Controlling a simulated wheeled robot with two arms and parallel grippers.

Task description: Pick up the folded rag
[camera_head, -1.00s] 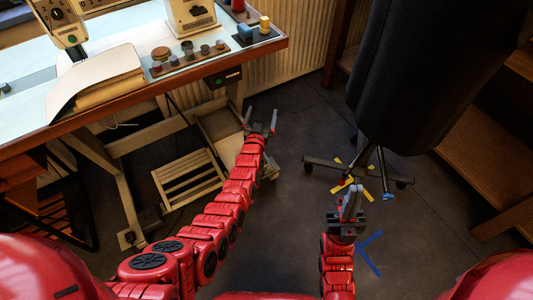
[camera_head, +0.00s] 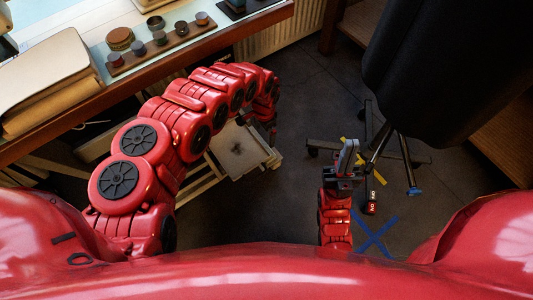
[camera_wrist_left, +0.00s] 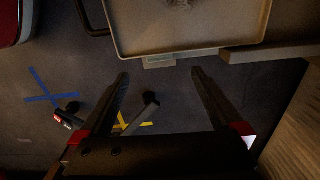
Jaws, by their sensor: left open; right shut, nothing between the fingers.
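A small greyish bundle (camera_wrist_left: 180,3) shows at the top edge of the left wrist view, cut off by the frame. It lies in a pale shallow tray (camera_wrist_left: 190,47); I cannot tell for sure that it is the folded rag. In the head view the tray (camera_head: 255,160) stands low, below the table edge, with a small dark spot in it. My left gripper (camera_wrist_left: 160,78) is open and empty, its fingers pointing toward the tray's near rim; in the head view its fingers are mostly hidden by my arm. My right gripper (camera_head: 348,155) is shut and empty, above the floor.
The table (camera_head: 150,75) at the upper left holds a stack of cloth or paper (camera_head: 45,75) and a strip of small pots (camera_head: 160,40). A black chair (camera_head: 445,70) stands at the right, its legs near my right gripper. A red item (camera_head: 371,203) lies on the floor near blue tape.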

